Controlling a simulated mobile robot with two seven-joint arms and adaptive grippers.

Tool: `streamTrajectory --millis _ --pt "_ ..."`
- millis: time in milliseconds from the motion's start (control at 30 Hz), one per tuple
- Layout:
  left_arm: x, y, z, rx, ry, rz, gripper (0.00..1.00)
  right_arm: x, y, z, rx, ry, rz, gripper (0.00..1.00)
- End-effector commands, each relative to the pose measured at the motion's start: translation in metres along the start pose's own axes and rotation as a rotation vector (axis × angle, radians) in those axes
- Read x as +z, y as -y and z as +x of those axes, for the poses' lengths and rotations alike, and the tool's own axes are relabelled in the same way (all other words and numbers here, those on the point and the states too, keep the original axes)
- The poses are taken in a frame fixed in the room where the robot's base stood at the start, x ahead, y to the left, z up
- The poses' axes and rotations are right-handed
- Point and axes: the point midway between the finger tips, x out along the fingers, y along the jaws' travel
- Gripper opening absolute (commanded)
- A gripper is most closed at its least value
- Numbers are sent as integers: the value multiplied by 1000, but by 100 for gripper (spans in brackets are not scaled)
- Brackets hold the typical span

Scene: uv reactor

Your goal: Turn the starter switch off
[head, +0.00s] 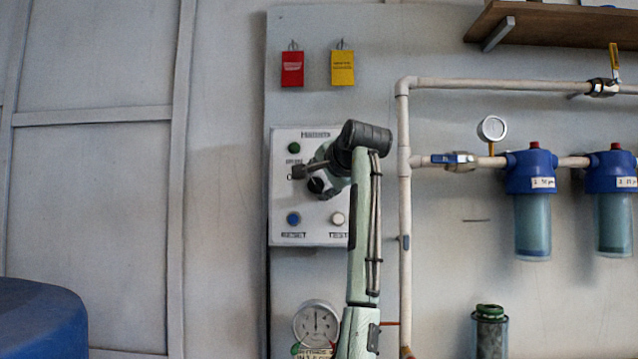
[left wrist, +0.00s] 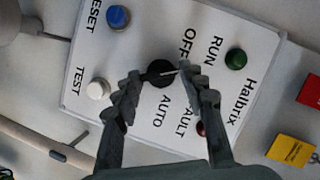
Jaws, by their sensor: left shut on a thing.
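The starter switch (left wrist: 160,75) is a black round rotary knob with a bar handle on a pale control panel (left wrist: 145,125). In the left wrist view its white mark points right, towards the panel's titled end, between the OFF and AUTO labels. My left gripper (left wrist: 160,74) is shut on the switch, with one fingertip at each end of the handle. In the head view the left gripper (head: 306,178) is in front of the panel (head: 281,205) and covers its middle, including most of the switch and its labels.
A green lamp (left wrist: 236,57), a blue RESET button (left wrist: 118,16) and a white TEST button (left wrist: 97,89) surround the switch. Red (head: 292,70) and yellow (head: 342,69) tags hang above. Pipes (head: 403,240), blue-topped filters (head: 531,171) and a gauge (head: 492,129) stand right.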

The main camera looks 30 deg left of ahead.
Motion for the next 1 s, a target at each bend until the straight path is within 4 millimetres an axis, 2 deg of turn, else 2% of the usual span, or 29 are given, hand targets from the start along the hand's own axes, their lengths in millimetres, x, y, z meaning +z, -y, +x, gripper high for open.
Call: streamTrajectory --millis 300,333,467,800,867,1000 --pt "-1 0 0 2 -2 -4 12 0 0 0 0 1 0 40" --pt "-1 0 0 2 -2 -4 45 0 0 0 0 1 0 40" --pt "0 0 0 1 -2 -3 61 0 0 0 0 1 0 40" --pt "0 0 -2 0 -1 -2 62 4 -1 0 1 5 -2 40" --pt "0 0 -6 -1 -2 -3 62 3 -1 0 1 5 -2 40" --pt "-1 0 -27 -1 -4 -4 62 2 -1 0 1 3 -1 40"
